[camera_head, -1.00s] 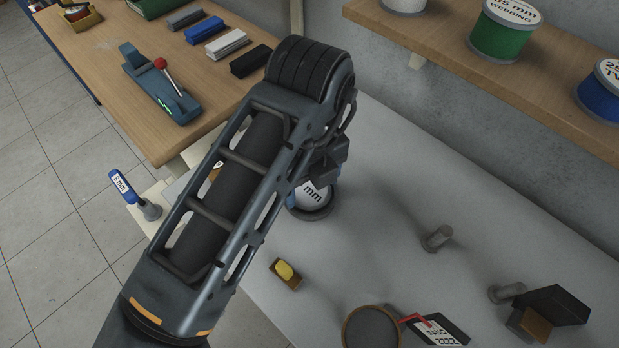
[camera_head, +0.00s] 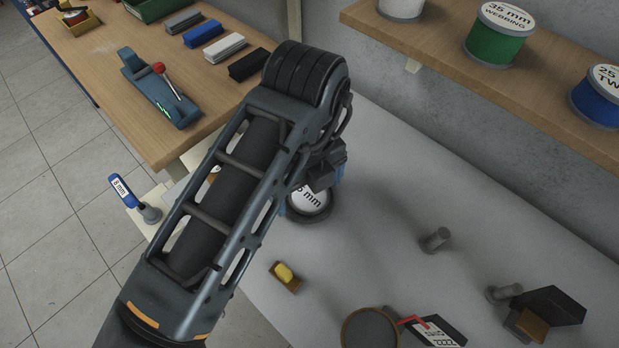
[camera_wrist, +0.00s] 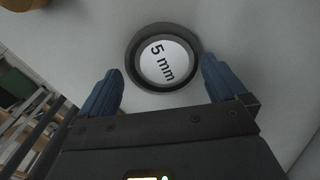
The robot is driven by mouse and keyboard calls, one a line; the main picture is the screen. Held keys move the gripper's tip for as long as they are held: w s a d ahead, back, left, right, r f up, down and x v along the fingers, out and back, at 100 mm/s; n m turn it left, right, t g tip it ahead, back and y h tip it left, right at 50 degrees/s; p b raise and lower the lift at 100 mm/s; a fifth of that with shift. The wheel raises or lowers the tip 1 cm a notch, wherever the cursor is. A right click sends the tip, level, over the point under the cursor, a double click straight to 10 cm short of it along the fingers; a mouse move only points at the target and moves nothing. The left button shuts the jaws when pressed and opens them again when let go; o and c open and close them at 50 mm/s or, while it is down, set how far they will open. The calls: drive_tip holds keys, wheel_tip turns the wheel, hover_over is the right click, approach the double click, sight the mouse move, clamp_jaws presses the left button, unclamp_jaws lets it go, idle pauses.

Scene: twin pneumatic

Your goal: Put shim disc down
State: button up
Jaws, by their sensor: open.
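The shim disc (camera_wrist: 166,61) is a round piece with a dark rim and a white face marked "5 mm". It lies flat on the light grey bench top (camera_head: 385,215), and in the head view the disc (camera_head: 309,200) is partly hidden by my arm. My gripper (camera_wrist: 157,84) is open, with its two blue fingers on either side of the near part of the disc in the wrist view. The fingers look apart from the rim. In the head view my gripper is mostly hidden behind my arm.
A small box with a yellow piece (camera_head: 284,274), a round dark dish (camera_head: 370,329) and two grey posts (camera_head: 435,240) stand on the bench. A blue "8 mm" tag (camera_head: 122,190) stands at the left. A shelf with spools (camera_head: 500,35) runs along the wall.

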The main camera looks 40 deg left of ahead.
sight(308, 197)
wheel_tip(308, 197, up, 12)
drive_tip(key=p, duration=0.3)
drive_tip(key=shift+w+r, duration=0.2)
drive_tip(key=shift+r, duration=0.05)
idle(0.3)
